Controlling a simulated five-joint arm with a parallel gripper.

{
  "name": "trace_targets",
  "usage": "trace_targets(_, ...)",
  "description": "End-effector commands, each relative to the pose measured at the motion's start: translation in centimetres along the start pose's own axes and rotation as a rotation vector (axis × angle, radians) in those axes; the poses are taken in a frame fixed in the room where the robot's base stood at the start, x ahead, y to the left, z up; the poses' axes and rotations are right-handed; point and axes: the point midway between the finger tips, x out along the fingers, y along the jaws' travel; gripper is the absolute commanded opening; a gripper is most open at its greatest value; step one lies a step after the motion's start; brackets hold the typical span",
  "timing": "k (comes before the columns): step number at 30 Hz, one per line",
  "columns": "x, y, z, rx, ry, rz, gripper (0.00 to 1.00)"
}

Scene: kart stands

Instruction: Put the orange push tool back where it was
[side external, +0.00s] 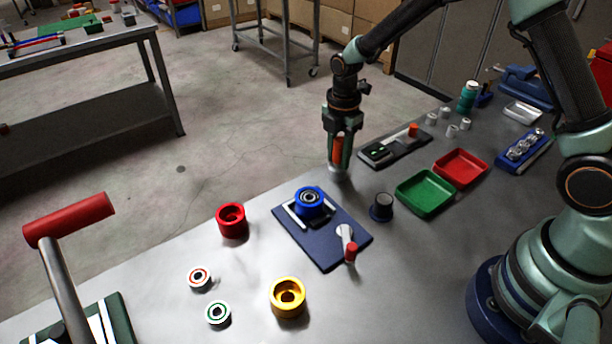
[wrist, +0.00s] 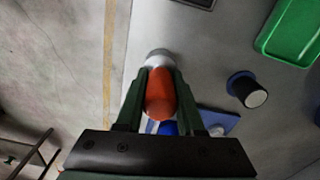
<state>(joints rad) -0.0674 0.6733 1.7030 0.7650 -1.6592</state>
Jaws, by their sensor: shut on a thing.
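The orange push tool (wrist: 160,95) is between the fingers of my gripper (wrist: 160,85), which is shut on it. In the side view the tool (side external: 337,149) hangs upright in my gripper (side external: 339,160), with its pale round end (side external: 337,170) low near the table's far edge. I cannot tell whether that end touches the table. The wrist view shows the pale end (wrist: 159,56) just beyond the fingertips. A blue fixture plate (side external: 318,250) with a blue wheel (side external: 312,201) on it stands nearer the camera, left of the gripper.
A dark cup-like piece (side external: 381,207) stands right of the plate. A green tray (side external: 427,193), a red tray (side external: 461,168) and a dark panel (side external: 395,147) lie further right. A red ring (side external: 232,220) and yellow ring (side external: 287,297) flank the plate. The table's far edge is close to my gripper.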

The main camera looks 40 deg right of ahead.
Motion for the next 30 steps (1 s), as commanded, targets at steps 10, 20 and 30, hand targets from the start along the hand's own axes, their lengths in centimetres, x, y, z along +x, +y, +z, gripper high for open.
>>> trace_targets(10, 0.2, 0.0, 0.0, 0.000, 0.000, 0.000, 0.67)
trace_targets(20, -1.2, 0.1, 0.0, 0.000, 0.000, 0.004, 0.67)
trace_targets(30, -8.0, 0.1, 0.0, 0.000, 0.000, 0.004, 0.67)
